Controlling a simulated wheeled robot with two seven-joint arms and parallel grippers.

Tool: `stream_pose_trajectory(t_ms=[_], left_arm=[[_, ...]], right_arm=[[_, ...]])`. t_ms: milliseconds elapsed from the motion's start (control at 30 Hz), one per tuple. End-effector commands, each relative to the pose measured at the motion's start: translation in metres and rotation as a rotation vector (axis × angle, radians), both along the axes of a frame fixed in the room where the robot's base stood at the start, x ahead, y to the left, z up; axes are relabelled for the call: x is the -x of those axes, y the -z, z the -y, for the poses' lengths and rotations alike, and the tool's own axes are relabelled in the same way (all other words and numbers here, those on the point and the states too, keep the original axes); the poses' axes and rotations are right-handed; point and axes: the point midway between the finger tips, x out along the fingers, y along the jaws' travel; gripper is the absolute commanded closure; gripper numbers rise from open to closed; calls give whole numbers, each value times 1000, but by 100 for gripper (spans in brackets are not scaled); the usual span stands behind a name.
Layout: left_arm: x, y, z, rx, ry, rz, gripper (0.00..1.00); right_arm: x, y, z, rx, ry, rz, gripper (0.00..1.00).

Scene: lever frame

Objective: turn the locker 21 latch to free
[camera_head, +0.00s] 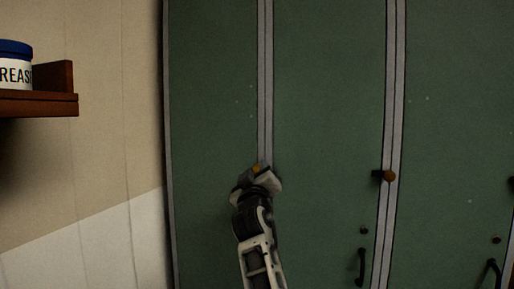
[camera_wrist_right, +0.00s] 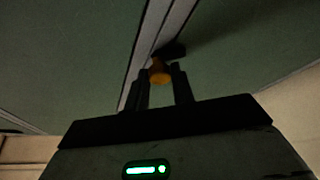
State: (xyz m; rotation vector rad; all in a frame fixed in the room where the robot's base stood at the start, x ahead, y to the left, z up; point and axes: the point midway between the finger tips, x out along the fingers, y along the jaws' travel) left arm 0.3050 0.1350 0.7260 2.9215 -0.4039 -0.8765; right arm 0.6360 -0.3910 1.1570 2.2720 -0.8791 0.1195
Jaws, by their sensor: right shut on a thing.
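The latch's orange knob (camera_head: 257,168) is at my right gripper (camera_head: 259,178), on the grey post between the left and middle green doors. In the wrist view the orange knob (camera_wrist_right: 159,72) sits between the two dark fingertips of my right gripper (camera_wrist_right: 162,80), which is shut on it. A dark latch bar (camera_wrist_right: 173,50) runs from the knob in the wrist view. In the head view the gripper hides most of this latch. No locker number is readable. My left gripper is in neither view.
A second latch with a brown knob (camera_head: 389,176) lies on the post right of the middle door (camera_head: 325,100). Below it are a dark lock and a handle (camera_head: 361,266). A wooden shelf (camera_head: 38,105) with a white tub (camera_head: 14,72) is at the left.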

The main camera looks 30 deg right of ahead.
Motion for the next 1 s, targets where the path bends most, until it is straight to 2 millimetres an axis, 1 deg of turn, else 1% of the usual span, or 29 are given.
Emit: stream_pose_trajectory(t_ms=[33, 233, 400, 567, 800, 1000], left_arm=[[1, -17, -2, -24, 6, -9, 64], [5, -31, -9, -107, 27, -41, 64], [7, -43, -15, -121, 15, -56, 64], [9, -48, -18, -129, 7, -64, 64], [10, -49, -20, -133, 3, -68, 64], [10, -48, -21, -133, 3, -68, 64]], right_arm=[[1, -13, 1, 33, 1, -38, 98], [1, -12, 1, 158, 0, -182, 98], [1, -11, 1, 263, 1, -304, 98], [1, -8, 1, 361, 1, -415, 98], [1, -5, 1, 492, 1, -564, 98], [1, -4, 1, 570, 1, -658, 98]])
